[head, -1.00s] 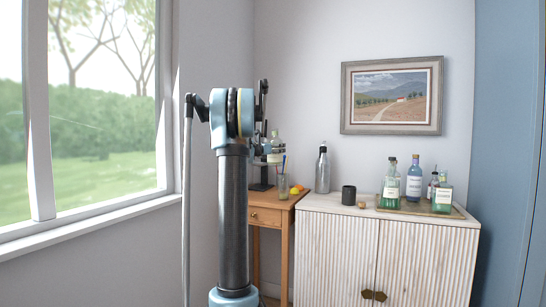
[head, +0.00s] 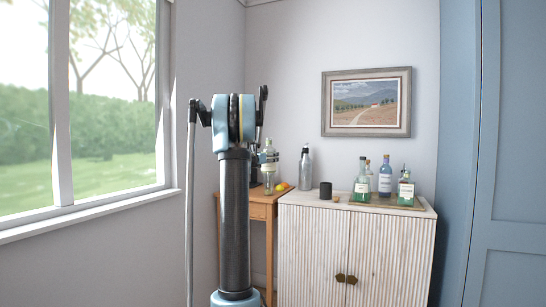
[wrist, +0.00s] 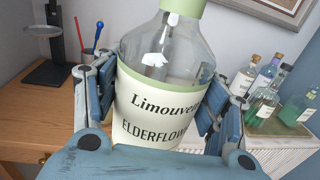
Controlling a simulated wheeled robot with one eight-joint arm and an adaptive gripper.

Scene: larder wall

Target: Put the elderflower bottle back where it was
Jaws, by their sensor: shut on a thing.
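The elderflower bottle (wrist: 150,105) is clear glass with a pale green cap and a cream label reading "Limouve…" and "ELDERFLOW…". My gripper (wrist: 158,110) is shut on it, with a blue finger on each side of the body. The bottle's base is hidden in the wrist view. In the head view the bottle (head: 269,172) shows beside my arm column, in front of the wooden side table, and my gripper (head: 266,157) is small and partly hidden there.
A tray (head: 385,206) with several green, blue and clear bottles stands on the right of the ribbed white cabinet (head: 325,240). A grey bottle (head: 305,172), a dark cup (head: 325,189) and a small cork-coloured item (head: 336,199) stand left of it.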

